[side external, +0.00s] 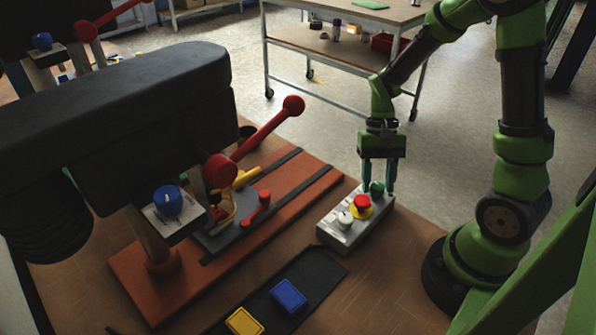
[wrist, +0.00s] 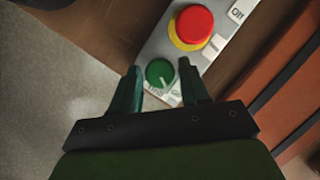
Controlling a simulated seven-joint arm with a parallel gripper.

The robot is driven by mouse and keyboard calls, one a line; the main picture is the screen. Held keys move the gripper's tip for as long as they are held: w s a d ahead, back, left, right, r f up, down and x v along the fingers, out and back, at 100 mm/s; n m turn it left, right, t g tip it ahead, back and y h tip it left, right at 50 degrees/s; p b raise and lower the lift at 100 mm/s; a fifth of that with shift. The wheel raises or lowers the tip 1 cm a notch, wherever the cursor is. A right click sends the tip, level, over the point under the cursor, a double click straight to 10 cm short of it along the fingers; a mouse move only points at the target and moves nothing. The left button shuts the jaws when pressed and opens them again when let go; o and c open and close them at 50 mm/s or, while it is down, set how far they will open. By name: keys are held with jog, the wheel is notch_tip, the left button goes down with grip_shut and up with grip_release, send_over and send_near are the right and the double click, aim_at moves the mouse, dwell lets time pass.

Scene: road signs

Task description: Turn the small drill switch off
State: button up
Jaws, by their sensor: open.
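A grey control box (side external: 345,237) stands on the wooden table in the side view, with a white knob (side external: 345,217), a red button on a yellow collar (side external: 362,203) and a green knob (side external: 377,188) in a row. My gripper (side external: 378,188) points down at the green-knob end of the box. In the wrist view, my gripper (wrist: 160,82) is open. Its fingers stand either side of the green knob (wrist: 160,73), which has a white pointer mark. I cannot tell whether they touch it. Labels beside the knob are partly hidden by the right finger.
A drill press with a dark head (side external: 120,100), red lever (side external: 265,135) and blue knob (side external: 167,201) stands left on an orange base (side external: 290,185). A blue block (side external: 289,295) and a yellow block (side external: 245,322) lie on a dark mat in front.

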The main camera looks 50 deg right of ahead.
jog(key=v, duration=1.6)
jog(key=shift+w+r, duration=0.15)
jog(key=shift+r, duration=0.25)
jog(key=shift+d, duration=0.1)
jog(key=s+a+r+n+t, duration=0.1)
jog(key=s+a+n+t, duration=0.1)
jog(key=a+t, duration=0.3)
jog(key=s+a+r+n+t+h, duration=0.1)
jog(key=s+a+r+n+t, duration=0.1)
jog(key=a+t, duration=0.3)
jog(key=shift+s+a+r+n, duration=0.2)
jog(key=shift+s+a+n, duration=0.55)
jog(key=shift+a, duration=0.65)
jog(key=shift+s, duration=0.1)
